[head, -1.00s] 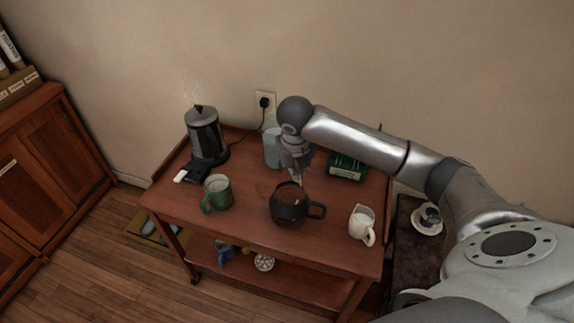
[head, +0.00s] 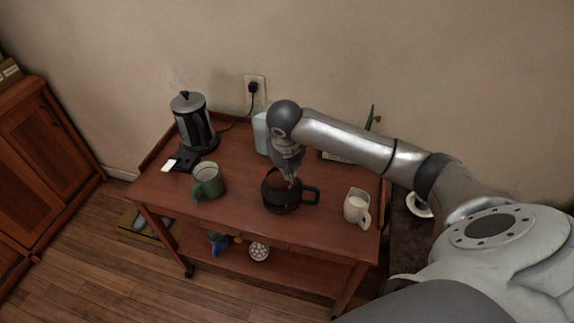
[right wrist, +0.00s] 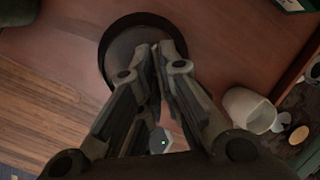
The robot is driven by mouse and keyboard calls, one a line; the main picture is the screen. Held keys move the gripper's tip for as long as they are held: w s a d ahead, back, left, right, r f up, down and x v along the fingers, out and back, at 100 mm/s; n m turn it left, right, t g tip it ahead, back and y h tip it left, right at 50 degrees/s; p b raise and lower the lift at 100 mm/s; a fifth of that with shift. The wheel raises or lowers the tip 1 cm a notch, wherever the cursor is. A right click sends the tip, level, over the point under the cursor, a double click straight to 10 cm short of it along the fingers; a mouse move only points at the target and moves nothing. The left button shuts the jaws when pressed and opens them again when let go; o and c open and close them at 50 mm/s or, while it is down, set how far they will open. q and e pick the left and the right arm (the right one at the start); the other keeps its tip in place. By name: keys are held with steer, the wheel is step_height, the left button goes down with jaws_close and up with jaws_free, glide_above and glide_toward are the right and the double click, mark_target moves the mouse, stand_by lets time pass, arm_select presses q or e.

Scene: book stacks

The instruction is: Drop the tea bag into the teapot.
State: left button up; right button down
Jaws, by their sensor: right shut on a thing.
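The dark teapot (head: 279,199) stands open, without a lid, on the wooden cart, its handle to the right. In the right wrist view its round dark rim (right wrist: 112,40) lies beyond my fingertips. My right gripper (head: 290,180) points down over the teapot's opening, its fingers close together and shut on the tea bag. In the right wrist view the gripper (right wrist: 155,50) shows a small pale tag with a green mark (right wrist: 160,140) between its fingers. The bag itself is mostly hidden by the fingers and the pot, so I cannot tell how deep it hangs.
A green mug (head: 208,182) stands left of the teapot and a white pitcher (head: 356,207) right of it. A kettle (head: 192,124) is at the back left. A pale blue canister (head: 261,133) stands behind my gripper. The cart's front strip is clear.

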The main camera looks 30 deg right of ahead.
steer(key=c, duration=1.5)
jaws_free()
steer(key=shift+c, duration=0.2)
steer(key=v, duration=1.2)
